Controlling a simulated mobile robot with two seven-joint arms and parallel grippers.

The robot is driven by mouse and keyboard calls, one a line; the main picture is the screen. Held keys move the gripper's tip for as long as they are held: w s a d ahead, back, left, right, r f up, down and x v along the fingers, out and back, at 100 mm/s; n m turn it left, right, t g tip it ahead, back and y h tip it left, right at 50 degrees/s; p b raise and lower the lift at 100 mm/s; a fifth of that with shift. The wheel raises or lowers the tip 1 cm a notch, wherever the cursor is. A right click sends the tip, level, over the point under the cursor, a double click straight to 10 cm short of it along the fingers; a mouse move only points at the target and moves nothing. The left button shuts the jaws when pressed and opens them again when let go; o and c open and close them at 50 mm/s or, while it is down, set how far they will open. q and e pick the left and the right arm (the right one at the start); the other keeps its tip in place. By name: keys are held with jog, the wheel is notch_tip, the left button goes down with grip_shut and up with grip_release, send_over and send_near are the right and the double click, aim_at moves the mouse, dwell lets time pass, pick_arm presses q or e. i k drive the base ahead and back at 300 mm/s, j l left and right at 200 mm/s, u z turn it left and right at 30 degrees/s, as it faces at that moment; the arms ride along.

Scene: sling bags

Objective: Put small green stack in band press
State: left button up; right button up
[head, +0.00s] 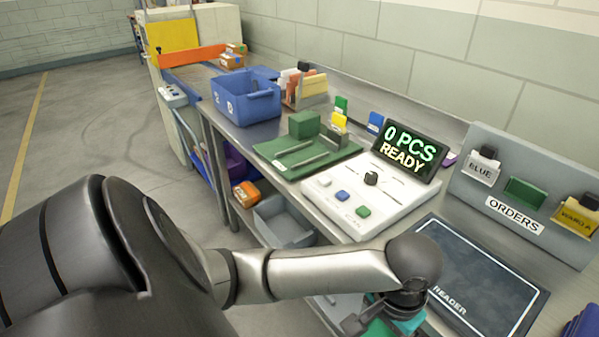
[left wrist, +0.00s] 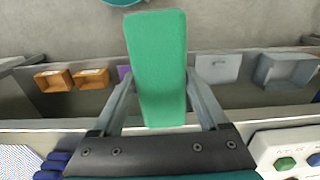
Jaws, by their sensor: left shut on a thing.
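My left gripper (left wrist: 159,76) is shut on a long green stack (left wrist: 157,45), with one finger along each side of it. The stack juts out past the fingertips, above the lower shelf and floor. In the head view my left arm crosses to the right, and its hand is at the bottom, in front of the reader; the fingers are mostly hidden. A green plate with two metal bars and a dark green block (head: 304,124) stands mid-bench; it may be the band press (head: 268,150). My right gripper is not in view.
A white button panel (head: 330,205) and a "0 PCS READY" display (head: 410,150) stand right of the green plate. The dark reader pad (head: 490,285) and the orders rack (head: 525,190) are at right. A blue crate (head: 247,97) stands left. Grey bins (left wrist: 285,70) sit on the lower shelf.

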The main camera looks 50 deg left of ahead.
aim_at(305, 155)
jog(key=j+z, duration=0.1)
jog(key=j, duration=0.5)
jog(key=k+j+z, duration=0.1)
jog(key=j, duration=0.5)
jog(key=k+j+z, duration=0.1)
jog(key=j, duration=0.5)
